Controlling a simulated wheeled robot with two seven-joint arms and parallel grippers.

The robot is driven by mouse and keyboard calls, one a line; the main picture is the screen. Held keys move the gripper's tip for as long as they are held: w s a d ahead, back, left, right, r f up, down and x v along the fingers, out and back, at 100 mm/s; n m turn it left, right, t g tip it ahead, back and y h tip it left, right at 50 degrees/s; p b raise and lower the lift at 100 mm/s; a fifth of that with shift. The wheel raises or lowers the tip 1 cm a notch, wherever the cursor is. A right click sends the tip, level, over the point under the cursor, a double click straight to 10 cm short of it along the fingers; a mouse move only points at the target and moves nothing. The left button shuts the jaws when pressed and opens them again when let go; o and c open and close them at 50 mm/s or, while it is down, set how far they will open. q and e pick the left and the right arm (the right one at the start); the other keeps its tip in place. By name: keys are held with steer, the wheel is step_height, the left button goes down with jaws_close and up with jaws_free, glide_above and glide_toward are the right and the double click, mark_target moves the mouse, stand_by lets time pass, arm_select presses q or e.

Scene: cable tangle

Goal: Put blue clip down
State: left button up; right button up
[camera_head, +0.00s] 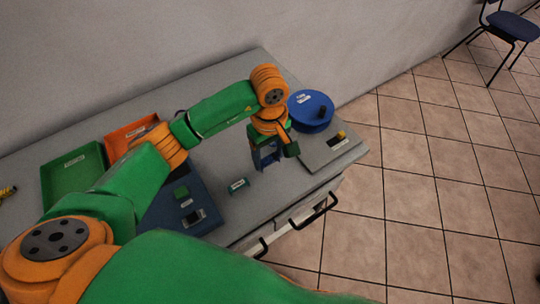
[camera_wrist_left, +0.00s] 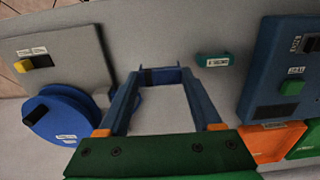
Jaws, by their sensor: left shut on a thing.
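My left gripper (camera_head: 266,163) reaches down over the grey table, near its front edge, left of the blue spool. In the left wrist view the left gripper (camera_wrist_left: 163,76) has its fingers closed on a small blue clip (camera_wrist_left: 158,78) at the fingertips. The clip is small, and its lower side is hidden. I cannot tell whether it touches the table. A bit of blue cable shows just beside the left-hand finger. My right gripper is not in view.
A round blue spool (camera_head: 311,111) and a grey plate with a yellow-black switch (camera_head: 338,137) are on the right. A small teal labelled block (camera_head: 238,185) lies nearby. A dark blue panel (camera_head: 211,207), orange tray (camera_head: 113,138) and green tray (camera_head: 50,183) are on the left.

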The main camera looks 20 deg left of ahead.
mark_target(272, 155)
arm_select(q)
steer(key=f, duration=0.1)
steer(key=w+f+p, duration=0.1)
steer(key=f, duration=0.1)
steer(key=shift+d+f+p, duration=0.2)
steer(key=shift+f+p, duration=0.05)
steer(key=shift+p, duration=0.05)
steer(key=shift+f, duration=0.4)
steer(key=shift+f, duration=0.15)
steer(key=shift+f+b, duration=0.15)
steer(key=shift+b, duration=0.25)
steer(key=o, duration=1.4)
steer(key=shift+r, duration=0.2)
